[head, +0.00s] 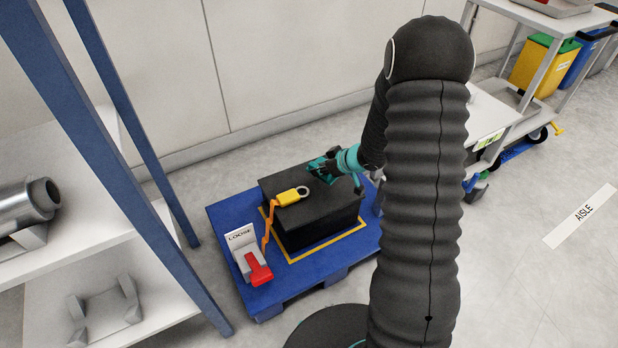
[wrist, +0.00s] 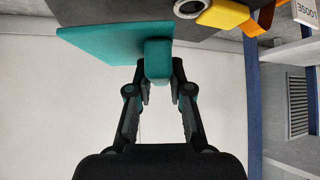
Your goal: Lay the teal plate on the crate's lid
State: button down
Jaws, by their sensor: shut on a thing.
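The teal plate (wrist: 112,40) shows in the wrist view, with a teal block (wrist: 158,62) on it between my fingertips. My gripper (wrist: 158,84) is shut on this block. The black crate (head: 315,215) stands on a blue pallet, and its dark lid (head: 282,180) is the top surface. In the head view my gripper (head: 322,168) is low over the lid's far right part. The plate is hard to tell apart from the gripper there. The lid also shows behind the plate in the wrist view (wrist: 95,9). I cannot tell whether plate and lid touch.
A yellow padlock-like piece (head: 289,197) lies on the lid's left side, with an orange strap (head: 268,228) running down to a red lever (head: 258,268) by a LOOSE sign (head: 240,238). A blue-post shelf (head: 150,235) stands left. A grey cart (head: 500,112) stands right.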

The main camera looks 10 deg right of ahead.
jog(key=w+a+f, duration=0.2)
jog(key=w, duration=0.1)
jog(key=w+a+f, duration=0.1)
jog(key=w, duration=0.1)
jog(key=shift+f, duration=0.25)
jog(key=shift+w+f+b, duration=0.1)
jog(key=shift+f+b, duration=0.65)
jog(key=shift+f, duration=1.25)
jog(key=shift+f, duration=0.15)
jog(key=c, duration=1.1)
grip_release()
jog(key=shift+o, duration=0.2)
